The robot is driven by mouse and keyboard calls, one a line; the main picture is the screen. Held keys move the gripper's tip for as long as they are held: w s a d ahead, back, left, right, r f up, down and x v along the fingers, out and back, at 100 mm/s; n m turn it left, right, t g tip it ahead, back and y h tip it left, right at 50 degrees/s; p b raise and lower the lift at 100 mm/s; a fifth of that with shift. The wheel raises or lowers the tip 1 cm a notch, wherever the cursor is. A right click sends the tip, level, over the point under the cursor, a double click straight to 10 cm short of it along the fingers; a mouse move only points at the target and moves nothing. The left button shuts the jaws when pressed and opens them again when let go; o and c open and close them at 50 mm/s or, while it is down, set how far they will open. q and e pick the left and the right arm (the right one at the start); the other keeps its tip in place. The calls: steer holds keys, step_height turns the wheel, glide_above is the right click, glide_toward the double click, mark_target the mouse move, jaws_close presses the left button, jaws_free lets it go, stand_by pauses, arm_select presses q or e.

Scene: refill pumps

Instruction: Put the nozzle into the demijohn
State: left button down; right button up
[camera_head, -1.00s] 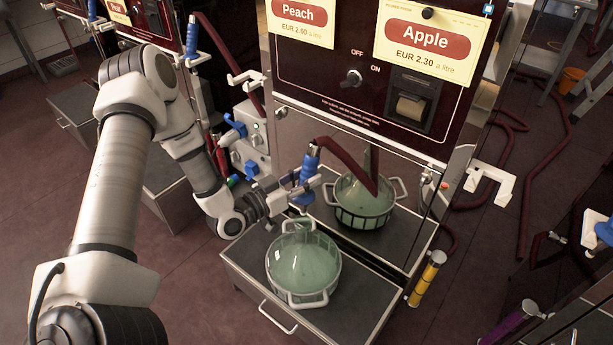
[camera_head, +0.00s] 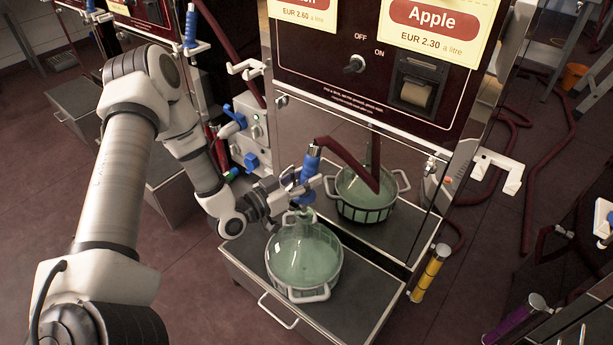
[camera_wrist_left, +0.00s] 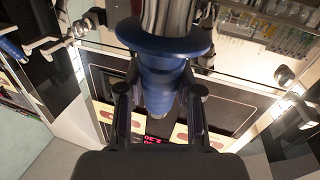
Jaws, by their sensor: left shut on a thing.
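A blue nozzle (camera_head: 311,165) with a dark red hose stands roughly upright, held in my left gripper (camera_head: 302,184). The left wrist view shows the blue nozzle body (camera_wrist_left: 160,80) between the two fingers of my left gripper (camera_wrist_left: 163,125), with a wide blue collar above them. The greenish glass demijohn (camera_head: 303,262), in a frame with pale handles, stands on the grey platform of the Apple pump. The nozzle's lower end is at the demijohn's mouth; the gripper partly hides this, and I cannot tell whether the tip is inside. My right gripper is not in view.
The Apple pump's shiny front panel (camera_head: 300,135) stands close behind the demijohn and mirrors it. The grey platform (camera_head: 350,315) has bare room at right. A blue valve handle (camera_head: 235,117) juts out left.

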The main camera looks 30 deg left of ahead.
mark_target(298, 199)
arm_select(q)
steer(key=shift+f+b, duration=2.55)
steer(key=shift+f, duration=0.55)
steer(key=c, duration=0.7)
jaws_free()
steer(key=shift+r, duration=0.15)
steer(key=shift+s, duration=0.1)
steer(key=v, duration=0.7)
steer(key=shift+s, duration=0.15)
steer(key=shift+s, duration=0.1)
